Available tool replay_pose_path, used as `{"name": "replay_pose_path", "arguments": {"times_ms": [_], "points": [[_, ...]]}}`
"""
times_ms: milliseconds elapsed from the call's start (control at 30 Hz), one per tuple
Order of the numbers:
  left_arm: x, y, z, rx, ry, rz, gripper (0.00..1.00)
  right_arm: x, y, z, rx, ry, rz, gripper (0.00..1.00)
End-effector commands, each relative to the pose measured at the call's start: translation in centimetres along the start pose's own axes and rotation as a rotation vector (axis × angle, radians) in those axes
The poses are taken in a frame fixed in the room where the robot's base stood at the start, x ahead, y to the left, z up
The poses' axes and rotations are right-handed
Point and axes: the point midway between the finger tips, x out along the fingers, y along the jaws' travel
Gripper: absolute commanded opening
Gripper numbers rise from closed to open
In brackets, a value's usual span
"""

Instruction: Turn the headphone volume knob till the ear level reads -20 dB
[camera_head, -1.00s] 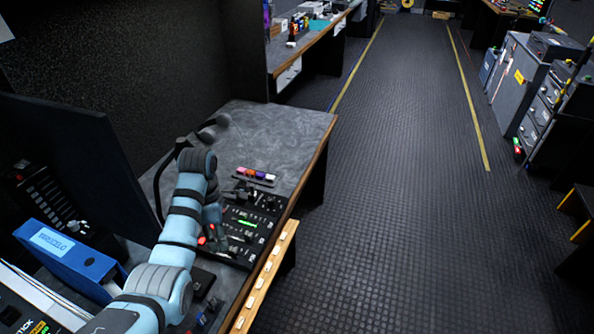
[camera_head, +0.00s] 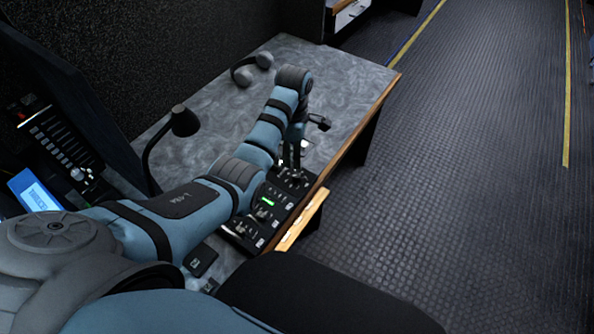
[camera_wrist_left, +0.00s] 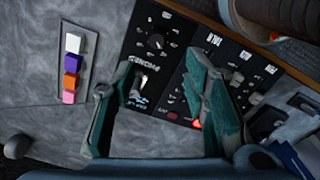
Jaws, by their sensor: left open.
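My left gripper (camera_head: 293,158) hangs over the far end of the black control panel (camera_head: 250,228) on the desk. In the left wrist view the gripper (camera_wrist_left: 161,68) is open, its teal fingers spread over the panel with nothing held. A black round knob (camera_wrist_left: 156,41) with a dial scale sits just beyond the fingertips, near lettering that seems to read PHONES upside down. A small pale control (camera_wrist_left: 141,82) shows between the fingers. A green lit readout (camera_head: 267,201) shows on the panel in the head view; its figures are too small to read. My right gripper is out of view.
Grey headphones (camera_head: 251,68) lie at the back of the desk (camera_head: 335,75). A black desk lamp (camera_head: 184,121) stands left of my arm. A strip of coloured blocks (camera_wrist_left: 72,68) lies beside the panel. The floor on the right is clear.

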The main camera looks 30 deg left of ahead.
Motion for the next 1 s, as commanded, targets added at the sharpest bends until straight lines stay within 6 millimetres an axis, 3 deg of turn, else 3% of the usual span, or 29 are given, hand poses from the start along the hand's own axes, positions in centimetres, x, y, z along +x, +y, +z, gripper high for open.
{"name": "replay_pose_path", "arguments": {"times_ms": [100,333,467,667,933,1000], "points": [[4.3,0.1,0.1,0.002,0.002,-0.009,0.41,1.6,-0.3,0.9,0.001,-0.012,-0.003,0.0],[9.4,0.2,0.0,-0.001,0.002,-0.007,0.41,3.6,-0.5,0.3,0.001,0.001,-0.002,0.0],[10.2,0.2,-0.1,-0.002,0.001,-0.005,0.41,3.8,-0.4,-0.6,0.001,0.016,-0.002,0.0],[10.2,0.2,-0.1,-0.002,0.001,-0.006,0.41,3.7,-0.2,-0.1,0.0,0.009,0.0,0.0],[10.1,0.2,-0.1,-0.003,0.001,-0.006,0.01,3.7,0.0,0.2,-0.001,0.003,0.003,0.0],[10.1,0.2,-0.1,-0.003,0.001,-0.006,0.0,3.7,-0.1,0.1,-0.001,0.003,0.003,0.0]]}}
